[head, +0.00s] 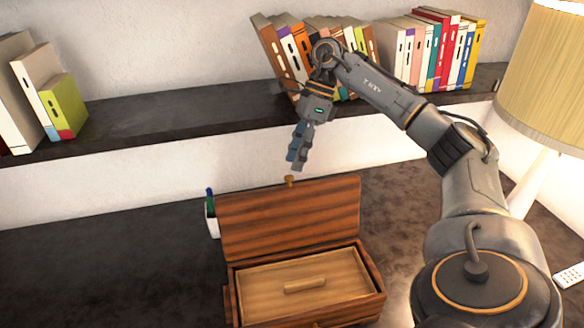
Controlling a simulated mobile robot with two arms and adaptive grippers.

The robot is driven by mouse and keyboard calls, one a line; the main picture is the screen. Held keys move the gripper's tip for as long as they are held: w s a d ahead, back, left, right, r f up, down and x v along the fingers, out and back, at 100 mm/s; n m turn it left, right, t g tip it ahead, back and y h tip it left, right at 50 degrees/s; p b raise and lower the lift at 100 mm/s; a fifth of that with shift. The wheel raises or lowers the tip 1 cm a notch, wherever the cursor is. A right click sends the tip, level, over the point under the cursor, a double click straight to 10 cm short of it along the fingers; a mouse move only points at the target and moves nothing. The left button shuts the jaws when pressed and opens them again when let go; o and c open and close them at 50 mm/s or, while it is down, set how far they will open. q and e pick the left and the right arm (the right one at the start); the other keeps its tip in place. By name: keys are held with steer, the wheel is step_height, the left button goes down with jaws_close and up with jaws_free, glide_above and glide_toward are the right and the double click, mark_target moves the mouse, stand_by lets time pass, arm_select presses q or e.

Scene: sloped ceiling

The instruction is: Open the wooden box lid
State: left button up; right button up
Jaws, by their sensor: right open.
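The wooden box (377,279) stands on the dark table near the bottom middle of the head view. Its striped brown lid (290,222) is raised upright at the back, with a small round knob (289,180) on its top edge. Inside the box lies a lighter wooden panel (262,288) with a bar handle. My right gripper (298,160) points down just above and behind the knob in the picture. It is open and holds nothing; I see no contact with the lid. My left gripper is not in view.
A dark shelf (150,130) with several books runs along the back wall. A lamp (545,75) and a white remote (570,276) are at the right. A white cup (211,216) stands partly behind the lid. The table's left side is clear.

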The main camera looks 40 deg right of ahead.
mark_target(290, 176)
steer(key=x, duration=0.2)
steer(key=shift+s+a+f, duration=0.2)
steer(key=shift+a+f, duration=0.1)
steer(key=shift+w+f, duration=0.1)
steer(key=shift+f, duration=0.15)
jaws_close()
